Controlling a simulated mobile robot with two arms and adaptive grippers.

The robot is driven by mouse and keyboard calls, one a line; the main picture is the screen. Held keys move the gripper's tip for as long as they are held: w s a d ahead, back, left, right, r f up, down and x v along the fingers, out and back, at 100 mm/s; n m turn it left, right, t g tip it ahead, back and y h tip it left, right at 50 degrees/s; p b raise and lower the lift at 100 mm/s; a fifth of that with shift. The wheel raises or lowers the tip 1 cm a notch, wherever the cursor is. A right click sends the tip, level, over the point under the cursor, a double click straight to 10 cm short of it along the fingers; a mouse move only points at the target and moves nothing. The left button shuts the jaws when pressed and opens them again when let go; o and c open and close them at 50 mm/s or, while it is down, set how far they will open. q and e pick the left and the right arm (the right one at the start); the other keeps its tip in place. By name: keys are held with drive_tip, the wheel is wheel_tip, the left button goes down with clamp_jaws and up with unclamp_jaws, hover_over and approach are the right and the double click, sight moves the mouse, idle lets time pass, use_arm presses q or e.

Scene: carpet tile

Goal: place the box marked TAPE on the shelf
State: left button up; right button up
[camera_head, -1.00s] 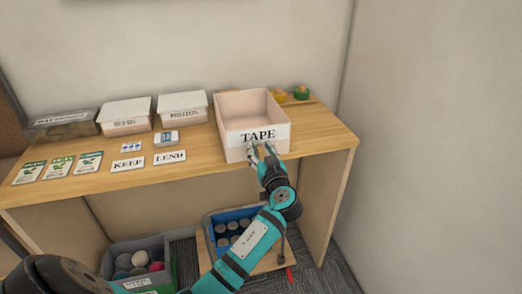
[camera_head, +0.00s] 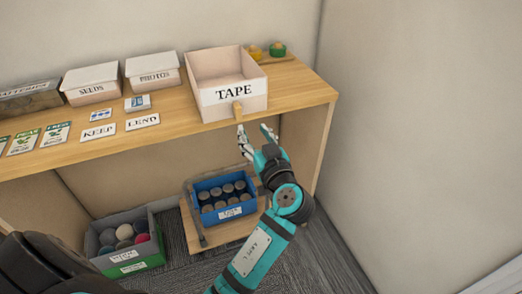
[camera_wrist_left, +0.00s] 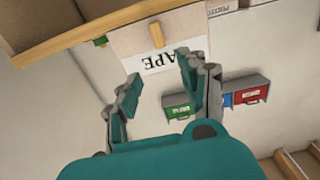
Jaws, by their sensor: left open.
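The box marked TAPE (camera_head: 220,93) is a pale open-topped box with a white label and a small wooden tab low on its front. It stands upright on the wooden shelf (camera_head: 182,130), near the right end and close to the front edge. My left gripper (camera_head: 253,129) is open and empty just below and in front of the box, apart from the tab. In the left wrist view the TAPE box (camera_wrist_left: 135,40) shows upside down beyond the spread fingers (camera_wrist_left: 158,80). My right gripper is not in view.
The SEEDS box (camera_head: 91,87), the PHOTOS box (camera_head: 153,72) and flat cards, including KEEP (camera_head: 98,132) and LEND (camera_head: 142,122), lie to the left. Below are a blue crate (camera_head: 232,212) and a grey-green crate (camera_head: 130,262). A wall closes the right side.

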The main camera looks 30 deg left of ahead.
use_arm(q)
drive_tip(key=v, duration=0.4)
drive_tip(key=shift+s+d+b, duration=0.1)
drive_tip(key=shift+d+b, duration=0.05)
drive_tip(key=shift+b, duration=0.2)
